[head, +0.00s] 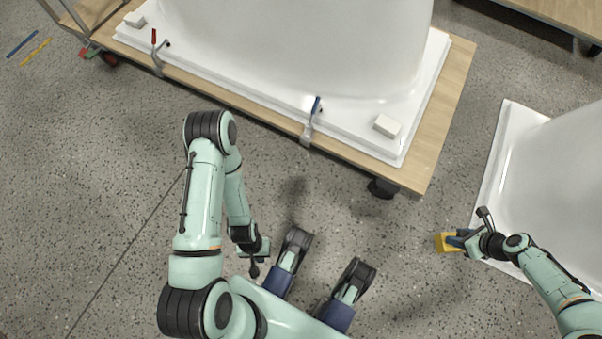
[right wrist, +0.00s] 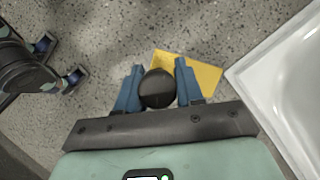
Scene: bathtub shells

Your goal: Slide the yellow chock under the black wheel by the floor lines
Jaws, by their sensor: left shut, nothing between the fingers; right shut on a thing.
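The yellow chock (head: 445,243) is on or just above the floor at the right, beside the white tub shell on the floor. My right gripper (head: 457,238) is shut on the chock's black round knob (right wrist: 157,88); the yellow body (right wrist: 207,74) shows beyond the fingers in the right wrist view. The blue and yellow floor lines (head: 36,52) lie at the far upper left. A dark wheel (head: 108,59) near them sits under the cart's left end, partly hidden, with small red and green parts beside it. My left gripper (head: 254,266) is shut and empty over the floor at centre.
A wooden cart (head: 452,105) carries a large white tub shell (head: 300,40) with clamps. Another black caster (head: 382,188) is under its near right corner. A second white shell (head: 520,150) stands at right. Open speckled floor lies between my arms and along the cart's front.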

